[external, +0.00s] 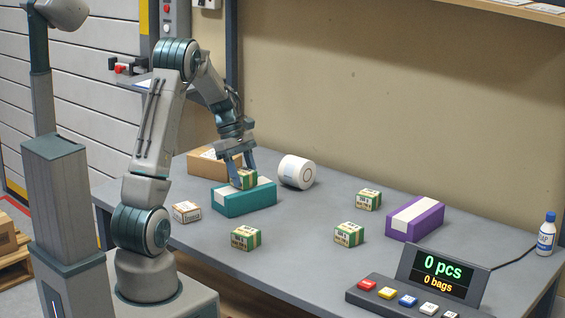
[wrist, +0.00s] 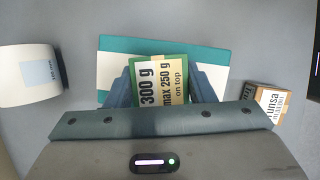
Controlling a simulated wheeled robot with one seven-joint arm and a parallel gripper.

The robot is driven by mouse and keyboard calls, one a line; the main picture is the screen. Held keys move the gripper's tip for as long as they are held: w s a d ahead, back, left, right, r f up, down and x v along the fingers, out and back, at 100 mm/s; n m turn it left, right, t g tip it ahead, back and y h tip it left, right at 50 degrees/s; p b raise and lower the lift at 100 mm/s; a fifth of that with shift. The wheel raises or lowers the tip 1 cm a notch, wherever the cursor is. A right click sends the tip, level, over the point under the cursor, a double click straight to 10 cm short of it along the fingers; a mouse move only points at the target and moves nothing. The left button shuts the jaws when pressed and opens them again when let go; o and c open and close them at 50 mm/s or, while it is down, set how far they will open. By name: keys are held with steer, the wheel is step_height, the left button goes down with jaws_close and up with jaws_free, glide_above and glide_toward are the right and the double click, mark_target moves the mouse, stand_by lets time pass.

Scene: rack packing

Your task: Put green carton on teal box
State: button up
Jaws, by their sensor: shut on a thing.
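A green carton (external: 246,180) with a pale label is held between the fingers of my gripper (external: 243,172). In the wrist view the green carton (wrist: 160,80) shows its "300 g" and "max 250 g on top" label between the two fingers (wrist: 165,88). The teal box (external: 243,199) with a white band lies on the table directly below the carton; it also shows behind the carton in the wrist view (wrist: 205,54). The carton is at the box's top, and I cannot tell whether it touches. My gripper is shut on the carton.
Other green cartons stand on the table (external: 245,238), (external: 349,234), (external: 368,199). A white-and-brown carton (external: 186,212) is left of the teal box. A white roll (external: 296,171), a brown box (external: 210,165), a purple box (external: 415,218), a button console (external: 405,298) and a bottle (external: 546,235) stand around.

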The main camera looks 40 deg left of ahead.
steer(key=shift+f, duration=0.2)
steer(key=o, duration=1.2)
steer(key=v, duration=1.2)
steer(key=s+d+m+t+y, duration=0.1)
steer(key=s+d+m, duration=0.4)
steer(key=s+m, duration=0.1)
steer(key=s+d+f+m+y, duration=0.1)
steer(key=s+d+m+y, duration=0.1)
steer(key=s+d+m, duration=0.4)
steer(key=s+d+m+t+y, duration=0.1)
steer(key=s+d+m, duration=0.4)
steer(key=s, duration=0.4)
steer(key=shift+s+d+f+m+t+y+p, duration=0.3)
steer(key=shift+m+p, duration=0.1)
steer(key=shift+m, duration=0.2)
steer(key=shift+w+r, duration=0.1)
